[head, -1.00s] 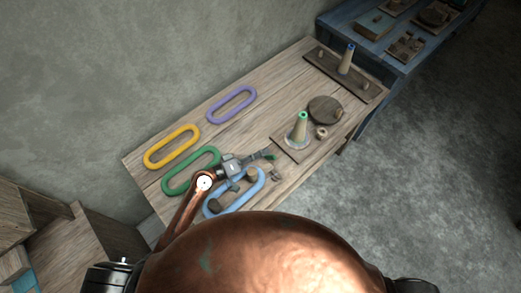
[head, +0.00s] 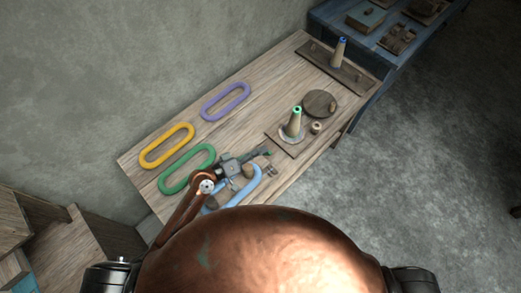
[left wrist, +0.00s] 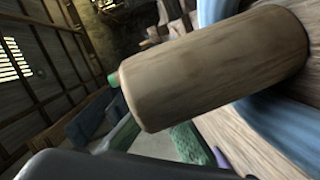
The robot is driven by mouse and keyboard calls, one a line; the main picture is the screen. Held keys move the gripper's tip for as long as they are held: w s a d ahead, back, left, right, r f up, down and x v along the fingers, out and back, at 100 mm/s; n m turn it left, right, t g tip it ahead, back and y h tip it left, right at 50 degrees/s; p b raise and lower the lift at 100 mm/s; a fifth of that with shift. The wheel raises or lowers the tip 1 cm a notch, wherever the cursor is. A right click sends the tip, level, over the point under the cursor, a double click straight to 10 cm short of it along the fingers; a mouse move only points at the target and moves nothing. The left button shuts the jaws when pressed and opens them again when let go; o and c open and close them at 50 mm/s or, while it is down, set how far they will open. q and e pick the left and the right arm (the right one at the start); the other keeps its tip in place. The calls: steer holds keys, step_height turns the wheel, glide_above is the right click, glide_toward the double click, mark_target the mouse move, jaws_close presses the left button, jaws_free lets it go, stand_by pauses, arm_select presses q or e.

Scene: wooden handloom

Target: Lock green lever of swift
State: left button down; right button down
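In the head view my left gripper (head: 260,154) reaches over the near part of the table, beside the blue loop (head: 218,199). A small wooden cylinder (head: 248,171) stands close to its body. Dark green shows at the gripper's tip; I cannot tell whether this is a finger pad or the lever. In the left wrist view a large wooden cylinder (left wrist: 215,65) lies across the picture, with a small green tip (left wrist: 113,80) at its far end. Green textured pieces (left wrist: 190,145) show below it. Whether the fingers are closed is unclear. My right gripper is out of view.
Green (head: 187,169), yellow (head: 167,146) and purple (head: 226,102) loops lie on the wooden table. A green-topped cone (head: 294,122) stands beyond the gripper, near a round wooden disc (head: 320,103). A blue-topped cone (head: 338,52) stands at the far end. A blue table (head: 385,50) adjoins.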

arm_select(q)
steer(key=shift+w+a+r, duration=1)
steer(key=shift+r, duration=0.05)
steer(key=v, duration=0.8)
steer(key=shift+a+b, duration=0.3)
steer(key=shift+b, duration=0.1)
steer(key=shift+v, duration=0.8)
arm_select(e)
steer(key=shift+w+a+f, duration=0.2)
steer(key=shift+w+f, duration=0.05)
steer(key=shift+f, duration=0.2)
arm_select(q)
steer(key=shift+d+r, duration=0.1)
steer(key=shift+r, duration=0.05)
